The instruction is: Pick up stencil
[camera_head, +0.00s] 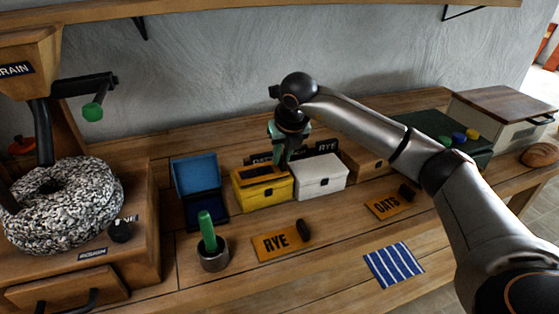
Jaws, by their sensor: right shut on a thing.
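Two orange stencil plates lie flat on the bench, each with a black knob at its right end: one reads RYE (272,246) and one reads OATS (386,205). My right gripper (283,163) points down at the back of the bench, above the right rear of a yellow box (262,193). It is shut on a small dark thing, which its fingers largely hide; I cannot tell what it is. A dark patch shows on top of the yellow box. A black RYE sign (326,147) stands behind, and a second sign, OATS, is partly covered. My left gripper is not in view.
A white box (320,176) stands right of the yellow one. An open blue case (196,177) and a grey cup (212,257) with a green-handled tool stand left. A striped cloth (393,264) lies in front. A mill with a speckled stone (62,205) fills the left side.

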